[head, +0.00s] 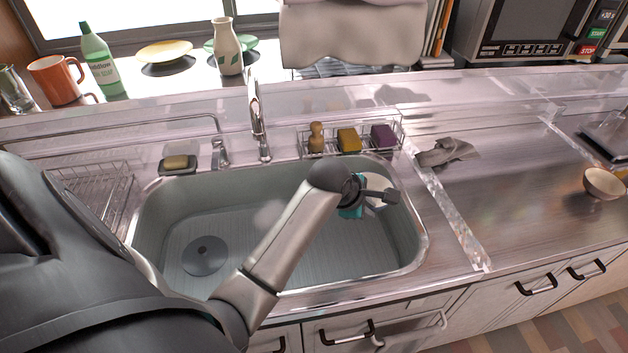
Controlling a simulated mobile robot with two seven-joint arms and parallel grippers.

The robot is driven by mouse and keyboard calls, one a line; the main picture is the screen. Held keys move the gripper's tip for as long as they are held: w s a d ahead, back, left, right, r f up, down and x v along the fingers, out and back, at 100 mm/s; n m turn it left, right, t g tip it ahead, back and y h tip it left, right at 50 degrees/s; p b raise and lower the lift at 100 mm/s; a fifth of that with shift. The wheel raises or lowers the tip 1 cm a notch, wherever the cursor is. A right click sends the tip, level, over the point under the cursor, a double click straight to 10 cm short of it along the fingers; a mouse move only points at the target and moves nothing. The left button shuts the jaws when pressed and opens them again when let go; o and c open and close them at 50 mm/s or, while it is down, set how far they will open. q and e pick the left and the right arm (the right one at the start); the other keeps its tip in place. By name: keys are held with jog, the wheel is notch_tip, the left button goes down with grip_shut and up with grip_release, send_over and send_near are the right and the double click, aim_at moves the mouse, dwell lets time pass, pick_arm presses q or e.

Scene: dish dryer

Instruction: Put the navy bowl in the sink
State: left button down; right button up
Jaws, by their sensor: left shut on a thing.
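My left arm reaches in from the left over the steel sink (225,225). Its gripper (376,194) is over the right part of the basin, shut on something. A small teal and white thing (378,204) shows at the fingers, mostly hidden by the wrist. I cannot tell whether it is the bowl or how high above the basin floor it is. No clearly navy bowl shows anywhere else. My right gripper is not in view.
A wire caddy with a brush (316,138) and sponges (348,140) stands behind the sink, by the faucet (258,120). A grey cloth (447,151) lies on the right counter. A cream bowl (604,183) stands far right. The counter between them is clear.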

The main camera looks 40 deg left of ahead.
pick_arm(q)
jog(key=shift+n+y, duration=0.3)
jog(key=shift+n, duration=0.3)
jog(key=f+b, duration=0.2)
jog(key=f, duration=0.3)
jog(key=a+f+b, duration=0.1)
jog(key=f+b, duration=0.1)
jog(key=f, duration=0.4)
jog(key=s+f+b, duration=0.1)
jog(key=f+b, duration=0.1)
jog(key=f, duration=0.4)
jog(key=shift+a, duration=0.35)
jog(key=shift+f+b, duration=0.35)
jog(key=shift+b, duration=0.05)
notch_tip(320, 180, down, 4)
jog(key=shift+r+b, duration=0.2)
jog(key=shift+b, duration=0.75)
jog(key=c, duration=1.4)
grip_release()
jog(key=shift+f, duration=0.25)
jog(key=o, duration=0.5)
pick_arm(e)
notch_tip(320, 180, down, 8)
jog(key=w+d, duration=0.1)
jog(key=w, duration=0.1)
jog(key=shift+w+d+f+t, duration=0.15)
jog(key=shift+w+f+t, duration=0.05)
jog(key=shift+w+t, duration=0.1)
